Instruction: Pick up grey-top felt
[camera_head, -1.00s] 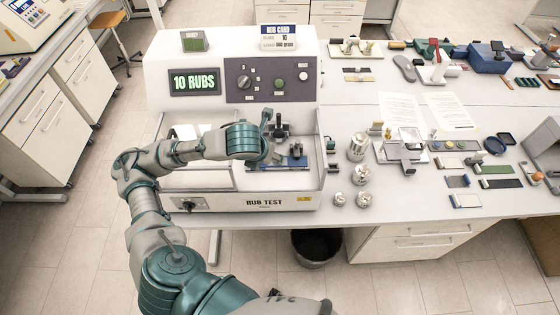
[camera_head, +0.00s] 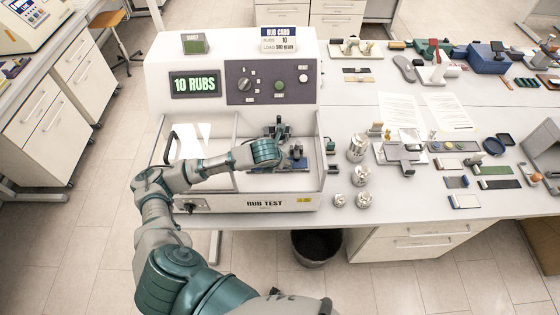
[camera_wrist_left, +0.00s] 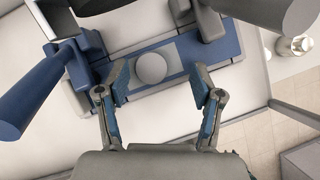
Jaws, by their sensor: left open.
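A round grey top (camera_wrist_left: 151,66), which looks like the grey-top felt, sits on a blue strip (camera_wrist_left: 172,50) inside the rub test machine (camera_head: 178,204). In the left wrist view my left gripper (camera_wrist_left: 157,70) is open, with one finger on each side of the grey top and a gap on both sides. In the head view my left forearm reaches over the machine's front, and the gripper (camera_head: 293,152) is small and partly hidden near the machine's clamp (camera_head: 279,128). My right gripper is in neither view.
Blue machine parts and a dark cylinder (camera_wrist_left: 255,12) stand close around the fingers. The machine's clear walls and front edge border the work space. Metal weights (camera_head: 358,148) stand just right of it. Several felts and small tools lie further right on the table (camera_head: 400,208).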

